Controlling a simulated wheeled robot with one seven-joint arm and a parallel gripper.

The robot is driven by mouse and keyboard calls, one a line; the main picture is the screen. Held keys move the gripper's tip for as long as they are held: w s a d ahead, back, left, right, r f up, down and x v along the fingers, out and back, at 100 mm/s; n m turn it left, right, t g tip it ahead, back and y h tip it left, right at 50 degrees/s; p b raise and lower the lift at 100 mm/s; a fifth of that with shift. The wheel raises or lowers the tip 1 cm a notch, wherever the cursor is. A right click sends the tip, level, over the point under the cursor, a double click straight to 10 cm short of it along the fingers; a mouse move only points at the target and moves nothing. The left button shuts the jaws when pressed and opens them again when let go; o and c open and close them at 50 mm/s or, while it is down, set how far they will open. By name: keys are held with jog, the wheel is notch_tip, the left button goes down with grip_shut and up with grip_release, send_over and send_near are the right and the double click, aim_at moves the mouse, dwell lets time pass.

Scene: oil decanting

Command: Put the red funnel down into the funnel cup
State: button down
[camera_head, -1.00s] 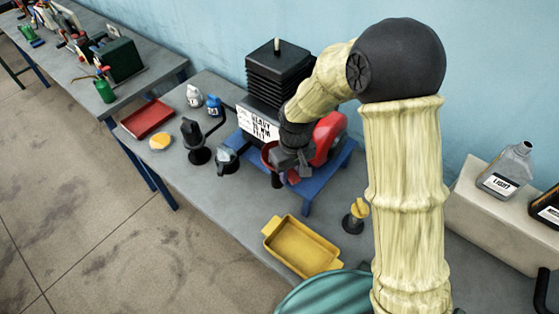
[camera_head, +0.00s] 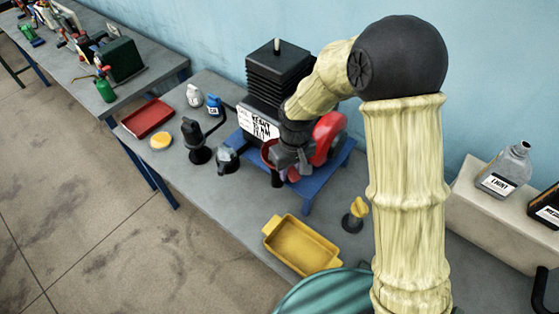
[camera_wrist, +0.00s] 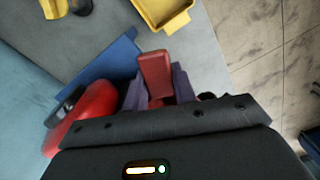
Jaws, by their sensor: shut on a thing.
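My gripper (camera_head: 284,167) is at the front of the blue engine stand. In the wrist view its two purple-grey fingers (camera_wrist: 158,88) are closed on the red handle of the red funnel (camera_wrist: 155,70). In the head view the red funnel (camera_head: 268,151) shows only as a piece of dark red rim beside the gripper; the rest is hidden. A dark upright piece (camera_head: 276,179) shows just below it; I cannot tell whether it is the funnel cup or the spout. Another dark cup (camera_head: 355,217) on the bench holds a yellow funnel.
A red-and-black engine (camera_head: 328,137) on a blue stand (camera_head: 320,186) is close beside my gripper. A black funnel holder (camera_head: 197,153) and a grey-topped one (camera_head: 227,160) stand left. A yellow tray (camera_head: 302,246) lies in front. A red tray (camera_head: 147,117) is far left.

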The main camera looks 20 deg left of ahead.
jog(key=shift+h+p, duration=0.6)
jog(key=shift+p, duration=0.05)
jog(key=shift+r+p, duration=0.8)
jog(key=shift+r, duration=0.25)
dwell(1.0)
